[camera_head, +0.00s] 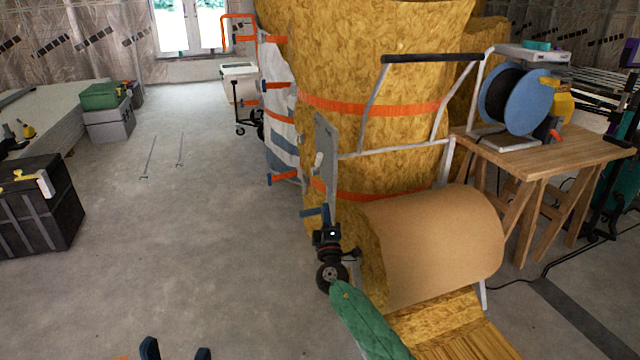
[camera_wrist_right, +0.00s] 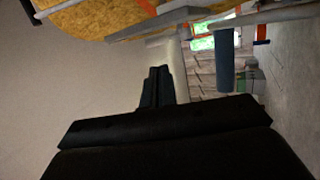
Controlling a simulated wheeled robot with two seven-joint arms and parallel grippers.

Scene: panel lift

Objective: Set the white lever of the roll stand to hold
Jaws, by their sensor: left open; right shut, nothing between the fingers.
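The roll stand (camera_head: 398,153) has a white tube frame with a dark top bar and a grey side plate (camera_head: 327,150). The white lever (camera_head: 318,163) is a small pale piece on that plate; I cannot read its setting. A blue handle (camera_head: 311,212) sticks out lower on the stand, and it shows in the right wrist view (camera_wrist_right: 224,70). My right gripper (camera_head: 326,213) is shut and empty, beside the blue handle and below the white lever. Its dark fingers (camera_wrist_right: 156,88) show in the wrist view near a pale bar. My left gripper (camera_head: 176,351) is open at the bottom edge, far from the stand.
A brown paper-faced roll (camera_head: 445,240) lies low on the stand, close right of my right arm. Tall yellow rolls (camera_head: 375,60) with orange straps stand behind. A wooden bench (camera_head: 540,150) with a blue reel is at right. A black crate (camera_head: 40,210) stands left; floor between is clear.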

